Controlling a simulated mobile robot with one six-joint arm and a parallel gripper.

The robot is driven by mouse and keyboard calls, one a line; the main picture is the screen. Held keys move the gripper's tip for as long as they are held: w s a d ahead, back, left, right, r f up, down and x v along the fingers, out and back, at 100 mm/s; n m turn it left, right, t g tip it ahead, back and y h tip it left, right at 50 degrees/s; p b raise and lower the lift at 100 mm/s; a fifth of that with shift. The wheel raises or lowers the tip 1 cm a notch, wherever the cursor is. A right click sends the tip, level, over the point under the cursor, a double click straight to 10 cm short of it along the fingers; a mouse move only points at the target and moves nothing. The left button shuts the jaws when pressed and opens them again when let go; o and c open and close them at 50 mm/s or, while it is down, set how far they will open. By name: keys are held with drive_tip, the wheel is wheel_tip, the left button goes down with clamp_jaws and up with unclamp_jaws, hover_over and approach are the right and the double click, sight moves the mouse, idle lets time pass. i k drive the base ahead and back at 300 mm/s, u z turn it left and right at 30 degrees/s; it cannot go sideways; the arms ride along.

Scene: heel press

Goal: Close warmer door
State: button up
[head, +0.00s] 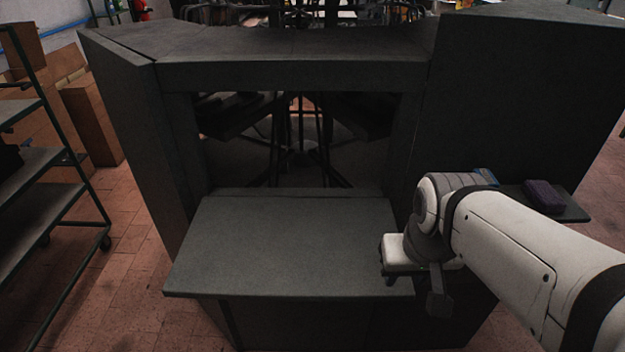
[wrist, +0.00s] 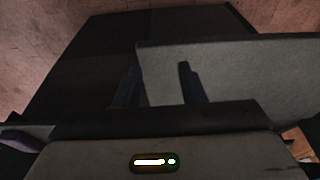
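The warmer (head: 290,75) is a large dark grey cabinet with a wide opening in its front. Its door (head: 285,245) is a flat grey panel hinged at the bottom of the opening. The door is folded down and sticks out roughly level, so the warmer is open. My gripper (head: 414,287) is at the door's right edge, near the front corner. In the wrist view the two dark fingers of my gripper (wrist: 158,84) are apart, with the edge of the door (wrist: 235,70) showing between them. I cannot tell whether either finger touches the door.
A shelf rack (head: 50,190) stands on the left, with cardboard boxes (head: 90,115) behind it. A small side shelf (head: 572,208) on the right holds a dark purple block (head: 543,196). Brick floor (head: 120,270) is clear between the rack and the warmer.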

sight(250, 248)
drive_tip(key=k, duration=1.1)
drive_tip(key=u, duration=0.35)
drive_tip(key=i, duration=0.45)
drive_tip(key=u, duration=0.25)
